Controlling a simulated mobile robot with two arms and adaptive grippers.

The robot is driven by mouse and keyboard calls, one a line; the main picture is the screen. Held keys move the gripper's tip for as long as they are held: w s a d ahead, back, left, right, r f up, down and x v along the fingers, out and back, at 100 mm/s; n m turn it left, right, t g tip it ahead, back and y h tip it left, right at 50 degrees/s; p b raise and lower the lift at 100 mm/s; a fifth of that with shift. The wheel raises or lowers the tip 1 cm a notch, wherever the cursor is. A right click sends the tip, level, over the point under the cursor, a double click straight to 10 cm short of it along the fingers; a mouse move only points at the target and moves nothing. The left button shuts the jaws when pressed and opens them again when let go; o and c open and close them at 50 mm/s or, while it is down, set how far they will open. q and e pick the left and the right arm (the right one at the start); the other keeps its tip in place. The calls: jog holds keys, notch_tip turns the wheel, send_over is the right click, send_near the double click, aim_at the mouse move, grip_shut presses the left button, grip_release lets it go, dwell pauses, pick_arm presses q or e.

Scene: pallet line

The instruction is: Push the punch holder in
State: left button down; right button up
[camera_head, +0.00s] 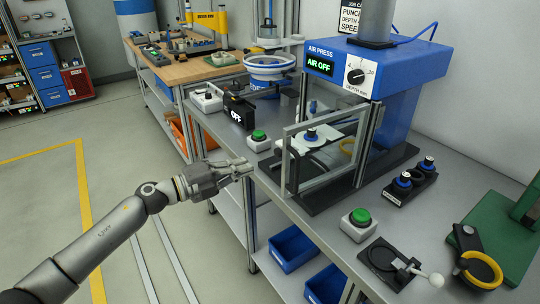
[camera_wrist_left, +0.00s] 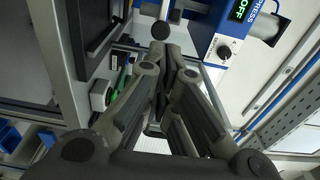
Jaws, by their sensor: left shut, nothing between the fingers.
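The air press (camera_head: 390,80) is blue and stands on the bench, with its display reading AIR OFF. My left gripper (camera_head: 245,170) is shut and empty, just left of the guard frame at the bench's front edge. In the left wrist view its fingers (camera_wrist_left: 174,55) are closed together, with the press beyond at upper right. My right gripper is not in view.
Green buttons stand left of the guard (camera_head: 259,141) and in front of it (camera_head: 360,219). A black rack (camera_head: 410,182) with blue-ringed pieces sits right of the press. A black plate with a white-knobbed lever (camera_head: 395,264) lies at the front right. Blue bins (camera_head: 293,248) are below.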

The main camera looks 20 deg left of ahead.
aim_at(278, 155)
pick_arm(q)
jog(key=p+x, duration=0.1)
jog(key=x, duration=0.7)
jog(key=shift+w+d, duration=0.15)
jog(key=x, duration=0.8)
jog(key=shift+w+r, duration=0.15)
jog(key=shift+w, duration=0.25)
